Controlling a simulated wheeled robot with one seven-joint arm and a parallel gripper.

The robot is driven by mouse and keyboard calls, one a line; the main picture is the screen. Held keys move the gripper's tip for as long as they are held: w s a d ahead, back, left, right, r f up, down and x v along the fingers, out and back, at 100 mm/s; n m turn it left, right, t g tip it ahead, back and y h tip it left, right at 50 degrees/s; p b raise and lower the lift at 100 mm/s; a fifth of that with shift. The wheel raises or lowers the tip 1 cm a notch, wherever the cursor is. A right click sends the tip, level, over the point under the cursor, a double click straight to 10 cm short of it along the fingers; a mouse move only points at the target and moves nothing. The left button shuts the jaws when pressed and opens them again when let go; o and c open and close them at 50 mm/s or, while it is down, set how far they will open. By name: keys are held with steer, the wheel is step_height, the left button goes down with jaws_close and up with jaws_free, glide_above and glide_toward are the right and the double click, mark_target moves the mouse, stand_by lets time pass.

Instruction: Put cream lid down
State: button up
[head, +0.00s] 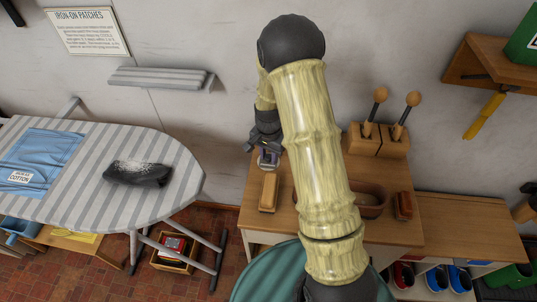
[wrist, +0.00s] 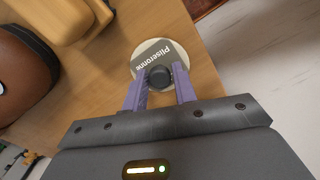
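The cream lid (wrist: 144,52) is a round pale disc with a grey label and a dark round knob (wrist: 160,77). My gripper (wrist: 161,70) has its two purple fingers on either side of the knob, with the tips against it. The wooden table top (wrist: 111,78) lies behind the lid. I cannot tell whether the lid touches it. In the head view my gripper (head: 268,160) is over the back left part of the table (head: 285,219), and the lid is hard to make out there.
A yellowish wooden block (head: 268,193) lies just in front of my gripper. A brown bowl (head: 371,205), a red-brown brush (head: 402,206) and a wooden holder (head: 379,140) with two handles stand to the right. An ironing board (head: 95,195) is at the left. The wall is close behind.

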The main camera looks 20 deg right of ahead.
mark_target(269, 156)
steer(key=shift+o, duration=1.1)
step_height(269, 156, up, 12)
steer(key=shift+r, duration=0.15)
steer(key=s+r+n+t, duration=0.2)
steer(key=s+r+n, duration=0.2)
steer(key=s+n, duration=0.5)
steer(key=s, duration=0.8)
steer(key=shift+s+t, duration=0.2)
steer(key=shift+t, duration=0.1)
